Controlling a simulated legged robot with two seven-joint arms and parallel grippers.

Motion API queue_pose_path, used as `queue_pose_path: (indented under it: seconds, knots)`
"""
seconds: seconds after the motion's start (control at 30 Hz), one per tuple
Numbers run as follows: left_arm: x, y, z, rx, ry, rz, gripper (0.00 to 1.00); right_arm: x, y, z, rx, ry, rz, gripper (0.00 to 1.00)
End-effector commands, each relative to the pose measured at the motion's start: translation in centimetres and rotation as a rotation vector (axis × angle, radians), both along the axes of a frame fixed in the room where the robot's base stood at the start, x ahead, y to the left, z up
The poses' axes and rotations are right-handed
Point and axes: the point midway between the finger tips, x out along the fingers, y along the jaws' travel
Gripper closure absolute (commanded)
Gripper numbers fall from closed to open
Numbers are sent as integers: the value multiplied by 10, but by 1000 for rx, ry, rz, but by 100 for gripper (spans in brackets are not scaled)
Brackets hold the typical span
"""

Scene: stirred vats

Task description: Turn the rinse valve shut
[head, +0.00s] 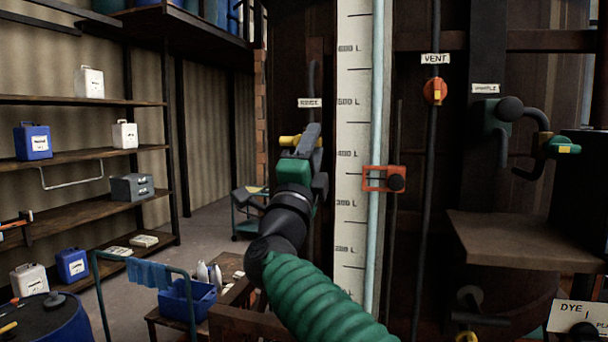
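The rinse valve (289,140) shows a yellow handle lying roughly level, on a pipe below the small white rinse label (310,103). My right arm, in a ribbed green sleeve, reaches up from the bottom middle. My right gripper (309,143) is at the valve, with a dark grey part overlapping the handle's right end. The hand hides the valve body and the lower pipe. I cannot tell whether the fingers are closed on the handle or only beside it. My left gripper is not in view.
A white level scale (352,240) with an orange slider (383,179) stands just right of the hand. An orange vent valve (435,91) and a brown shelf (520,241) are further right. A wooden stand with a blue bin (186,300) is lower left; the aisle floor behind is open.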

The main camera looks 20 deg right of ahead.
Motion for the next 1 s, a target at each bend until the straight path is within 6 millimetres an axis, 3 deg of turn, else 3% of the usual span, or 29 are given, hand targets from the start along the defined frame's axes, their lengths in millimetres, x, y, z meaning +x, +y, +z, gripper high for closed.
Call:
queue_pose_path:
  seconds: [0.2,0.5,0.7,1.0]
  knots:
    - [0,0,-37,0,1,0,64,-39,28,-40,0,0,4,61]
    - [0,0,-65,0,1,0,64,-92,66,-82,0,1,3,61]
    - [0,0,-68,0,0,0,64,-105,75,-92,1,3,2,61]
    - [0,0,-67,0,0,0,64,-103,76,-92,-9,10,3,61]
